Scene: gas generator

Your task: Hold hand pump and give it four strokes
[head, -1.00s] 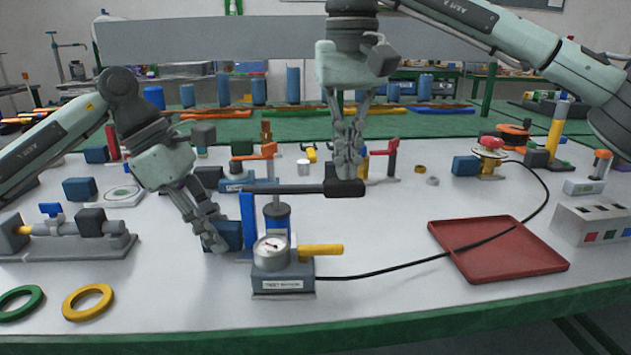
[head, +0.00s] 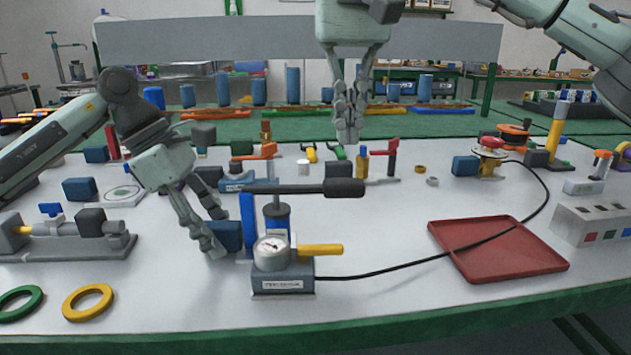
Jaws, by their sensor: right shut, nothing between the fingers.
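A blue block (head: 229,236) sits at the pump's left, beside a blue upright. My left gripper (head: 216,232) is at this block, its fingers apart, one near and one farther back; contact is unclear. My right gripper (head: 347,138) points down, shut and empty, above and apart from the black grip.
Yellow (head: 88,302) and green rings lie front left, near a clamped pipe fixture (head: 70,240). Small tools and valves stand behind the pump.

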